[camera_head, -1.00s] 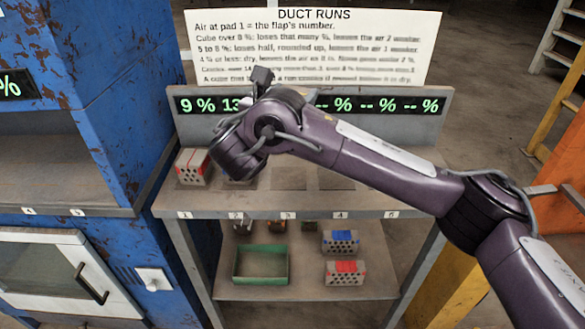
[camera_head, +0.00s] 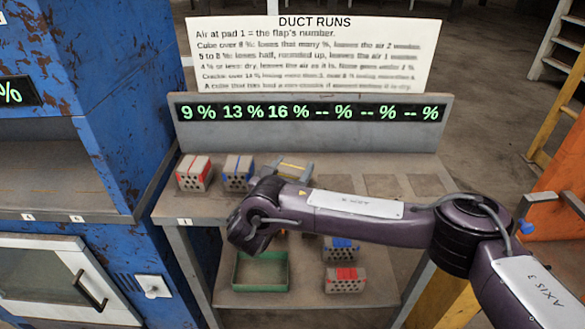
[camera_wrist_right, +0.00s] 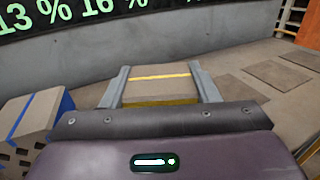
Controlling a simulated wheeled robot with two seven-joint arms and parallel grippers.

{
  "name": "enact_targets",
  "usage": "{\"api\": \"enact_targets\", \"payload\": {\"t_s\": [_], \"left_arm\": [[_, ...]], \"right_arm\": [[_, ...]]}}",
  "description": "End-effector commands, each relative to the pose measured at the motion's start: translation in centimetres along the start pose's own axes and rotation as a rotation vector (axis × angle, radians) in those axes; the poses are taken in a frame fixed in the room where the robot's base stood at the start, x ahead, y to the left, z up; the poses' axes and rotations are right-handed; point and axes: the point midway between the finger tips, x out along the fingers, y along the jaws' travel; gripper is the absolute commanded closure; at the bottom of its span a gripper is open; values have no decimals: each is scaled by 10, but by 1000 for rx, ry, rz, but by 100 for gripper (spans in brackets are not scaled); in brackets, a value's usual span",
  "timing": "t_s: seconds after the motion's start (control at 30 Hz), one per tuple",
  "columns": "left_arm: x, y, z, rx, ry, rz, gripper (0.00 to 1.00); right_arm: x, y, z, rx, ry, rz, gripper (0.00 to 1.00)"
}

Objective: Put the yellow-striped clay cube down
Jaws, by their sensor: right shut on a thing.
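The yellow-striped clay cube (camera_head: 292,165) is at the third place from the left on the bench top (camera_head: 168,212), mostly behind my right arm. My right gripper (camera_head: 292,170) is shut on it. In the right wrist view the cube (camera_wrist_right: 160,83), grey-brown with a yellow stripe, lies between the two grey fingers of the gripper (camera_wrist_right: 162,88). It looks level and at bench height; its underside is hidden. My left gripper is not in view.
A red-striped cube (camera_head: 194,174) and a blue-striped cube (camera_head: 238,173) stand to the left. Empty pads (camera_head: 382,185) lie to the right. The display (camera_head: 310,113) reads 9, 13 and 16 %, then dashes. Below are a green tray (camera_head: 260,287) and more striped cubes (camera_head: 345,280).

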Motion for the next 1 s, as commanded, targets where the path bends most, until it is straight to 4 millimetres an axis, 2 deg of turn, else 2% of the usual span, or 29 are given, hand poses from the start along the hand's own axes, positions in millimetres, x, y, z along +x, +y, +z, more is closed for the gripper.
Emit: {"api": "enact_targets", "payload": {"t_s": [0.33,0.37,0.5,0.87,1.0], "left_arm": [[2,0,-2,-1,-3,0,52],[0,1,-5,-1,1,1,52],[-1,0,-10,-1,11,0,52],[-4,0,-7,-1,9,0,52],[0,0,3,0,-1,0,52]], "right_arm": [[0,0,-2,1,-1,0,68],[0,0,-2,0,0,0,42],[0,0,-1,0,0,0,24],[0,0,2,0,0,0,24],[-19,1,-2,0,7,4,24]]}}
